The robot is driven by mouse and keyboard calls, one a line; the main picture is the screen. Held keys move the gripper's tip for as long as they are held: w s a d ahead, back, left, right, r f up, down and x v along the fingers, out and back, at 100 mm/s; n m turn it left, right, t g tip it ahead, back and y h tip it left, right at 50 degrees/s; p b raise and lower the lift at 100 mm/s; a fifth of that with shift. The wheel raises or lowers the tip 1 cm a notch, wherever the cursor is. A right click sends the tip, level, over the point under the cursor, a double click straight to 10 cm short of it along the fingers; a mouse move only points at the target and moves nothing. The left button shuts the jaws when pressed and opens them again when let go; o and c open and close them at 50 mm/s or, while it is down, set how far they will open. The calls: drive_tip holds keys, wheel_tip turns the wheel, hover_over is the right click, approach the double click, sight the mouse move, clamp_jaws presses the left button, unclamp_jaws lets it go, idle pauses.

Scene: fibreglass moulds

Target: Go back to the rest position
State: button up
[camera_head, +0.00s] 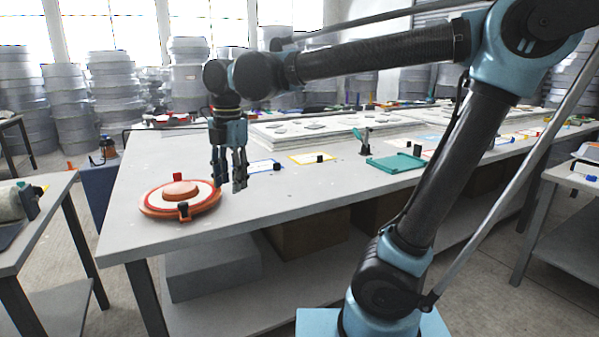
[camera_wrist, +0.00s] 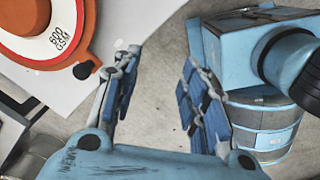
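My gripper (camera_head: 229,187) hangs fingers-down above the near left part of the long table (camera_head: 285,210), just right of an orange round piece (camera_head: 153,204). In the wrist view, my gripper (camera_wrist: 161,63) has its two blue padded fingers apart with nothing between them. Bare grey floor shows through the gap. My arm reaches leftward from its upper joint at the right of the head view. The orange piece has a white ring marked "600 GSM" and lies flat; part of it also shows at the top left of the wrist view (camera_wrist: 62,58).
A green tray (camera_head: 397,163) and white mould slabs (camera_head: 335,131) lie farther along the table. Small framed cards lie behind my gripper. A side table (camera_head: 35,205) stands left, another at the right edge.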

drive_tip(key=w+d+f+m, duration=0.2)
drive_tip(key=d+f+m, duration=0.1)
drive_tip(key=d+m, duration=0.3)
drive_tip(key=w+d+f+m+t, duration=0.1)
drive_tip(key=w+d+f+m, duration=0.2)
drive_tip(key=d, duration=0.5)
drive_tip(key=w+d+f+m, duration=0.1)
drive_tip(key=d+f+m, duration=0.2)
drive_tip(key=d+m, duration=0.35)
drive_tip(key=s+d+f+m, duration=0.3)
drive_tip(key=d+f+m, duration=0.3)
drive_tip(key=d+m, duration=0.1)
drive_tip(key=s+d+f+m+t, duration=0.1)
drive_tip(key=s+d+f+m, duration=0.2)
drive_tip(key=d+f+m, duration=0.3)
drive_tip(key=d+m, duration=0.1)
drive_tip(key=d, duration=0.1)
drive_tip(key=shift+d+m+h, duration=0.3)
drive_tip(key=shift+d+m, duration=0.05)
drive_tip(key=shift+d, duration=0.05)
